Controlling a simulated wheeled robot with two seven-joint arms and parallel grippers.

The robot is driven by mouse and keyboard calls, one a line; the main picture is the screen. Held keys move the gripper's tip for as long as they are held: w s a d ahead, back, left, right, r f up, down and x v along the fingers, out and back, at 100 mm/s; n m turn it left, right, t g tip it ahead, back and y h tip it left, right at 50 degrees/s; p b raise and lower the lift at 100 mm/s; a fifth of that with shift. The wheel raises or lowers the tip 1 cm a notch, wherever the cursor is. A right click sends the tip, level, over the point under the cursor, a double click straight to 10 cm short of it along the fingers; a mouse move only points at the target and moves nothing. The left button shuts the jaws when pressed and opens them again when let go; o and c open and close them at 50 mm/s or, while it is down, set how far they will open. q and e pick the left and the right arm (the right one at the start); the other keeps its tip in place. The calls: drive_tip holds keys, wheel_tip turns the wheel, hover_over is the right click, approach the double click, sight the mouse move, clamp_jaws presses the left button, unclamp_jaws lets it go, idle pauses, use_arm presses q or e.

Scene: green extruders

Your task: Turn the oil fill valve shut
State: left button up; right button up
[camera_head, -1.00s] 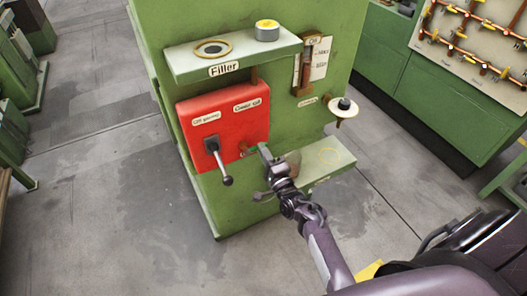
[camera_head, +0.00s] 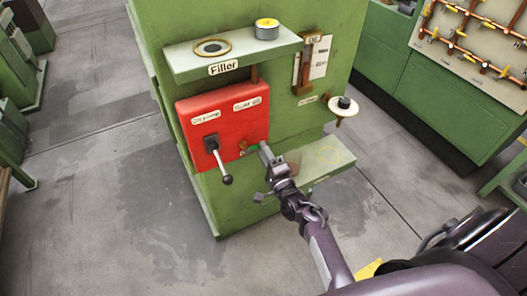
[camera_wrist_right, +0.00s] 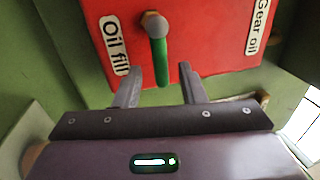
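The oil fill valve shows in the right wrist view as a green handle (camera_wrist_right: 160,55) hanging from a brown-grey pivot on a red panel (camera_wrist_right: 200,35), beside the "Oil fill" label (camera_wrist_right: 114,45). My right gripper (camera_wrist_right: 161,73) is open, with one finger on each side of the handle's lower end and visible gaps to both. In the head view the right gripper (camera_head: 266,152) is at the red panel's lower right corner and partly hides the small green handle (camera_head: 253,149). My left gripper is not in view.
A black-knobbed lever (camera_head: 218,160) sticks out from the panel left of the gripper. A "Filler" shelf (camera_head: 235,55) with a round tin (camera_head: 266,30) juts out above. A lower green ledge (camera_head: 325,163) lies right of the gripper. A "Gear oil" label (camera_wrist_right: 257,25) is on the panel.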

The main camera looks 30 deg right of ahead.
drive_tip(key=s+f, duration=0.1)
drive_tip(key=s, duration=0.6)
drive_tip(key=shift+f+b, duration=0.2)
drive_tip(key=shift+b, duration=0.25)
drive_tip(key=shift+d, duration=0.1)
drive_tip(key=s+a+f+n+g+y, duration=0.1)
drive_tip(key=s+a+f+n+g, duration=0.25)
drive_tip(key=f, duration=0.55)
drive_tip(key=s+a+f+n+g, duration=0.25)
drive_tip(key=s+f, duration=0.25)
drive_tip(key=f, duration=0.4)
drive_tip(key=s+a+f+n+g+y, duration=0.15)
drive_tip(key=s+f+n+g, duration=0.25)
drive_tip(key=f, duration=0.5)
drive_tip(key=s+d+f+n+g+h, duration=0.1)
drive_tip(key=s+f+n+g, duration=0.2)
drive_tip(key=s, duration=0.6)
drive_tip(key=s+d+f+n+g+h, duration=0.1)
drive_tip(key=s+d+f+n+g, duration=0.1)
drive_tip(key=s+f, duration=0.4)
drive_tip(key=s+d+f+n+g+h, duration=0.1)
drive_tip(key=s+f+n+g, duration=0.3)
drive_tip(key=s, duration=0.9)
drive_tip(key=shift+s+d+f+n, duration=0.2)
drive_tip(key=shift+s+f+n, duration=0.1)
drive_tip(key=shift+f+n, duration=0.5)
